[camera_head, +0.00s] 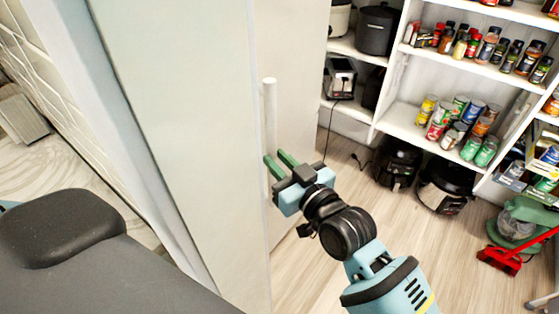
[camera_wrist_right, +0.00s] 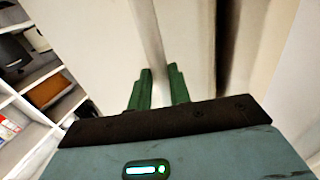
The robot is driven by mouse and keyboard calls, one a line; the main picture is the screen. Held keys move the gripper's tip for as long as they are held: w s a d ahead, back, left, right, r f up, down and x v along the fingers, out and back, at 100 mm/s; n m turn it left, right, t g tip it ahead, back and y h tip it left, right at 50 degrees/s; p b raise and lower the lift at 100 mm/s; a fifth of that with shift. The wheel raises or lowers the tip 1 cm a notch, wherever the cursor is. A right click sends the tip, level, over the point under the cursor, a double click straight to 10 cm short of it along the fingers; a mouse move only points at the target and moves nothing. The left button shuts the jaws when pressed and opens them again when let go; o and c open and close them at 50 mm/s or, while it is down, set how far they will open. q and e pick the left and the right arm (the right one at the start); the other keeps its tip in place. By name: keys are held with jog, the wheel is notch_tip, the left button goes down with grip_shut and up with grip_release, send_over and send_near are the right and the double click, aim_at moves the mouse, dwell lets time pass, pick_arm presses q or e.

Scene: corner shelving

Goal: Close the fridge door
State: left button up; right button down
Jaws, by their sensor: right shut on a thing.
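In the right wrist view, the handle (camera_wrist_right: 150,35) runs down between the two green fingers (camera_wrist_right: 160,73). I cannot tell how far the door stands open. My left gripper is out of view.
White shelves (camera_head: 405,112) with cans, jars and pots stand at the back right. Black appliances (camera_head: 398,165) and a red dustpan (camera_head: 500,260) are on the floor. Wooden floor (camera_head: 310,255) is clear between the door and the shelves. A tiled wall (camera_head: 40,75) is at far left.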

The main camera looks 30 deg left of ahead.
jog(key=shift+s+a+f, duration=0.2)
jog(key=shift+s, duration=0.2)
jog(key=c, duration=1.7)
grip_release()
jog(key=shift+c, duration=0.2)
jog(key=o, duration=0.4)
jog(key=shift+s+d+r, duration=0.1)
jog(key=shift+s+r, duration=0.05)
jog(key=shift+r, duration=0.05)
jog(key=shift+o, duration=0.2)
jog(key=v, duration=0.7)
jog(key=shift+d, duration=0.4)
jog(key=shift+s, duration=0.1)
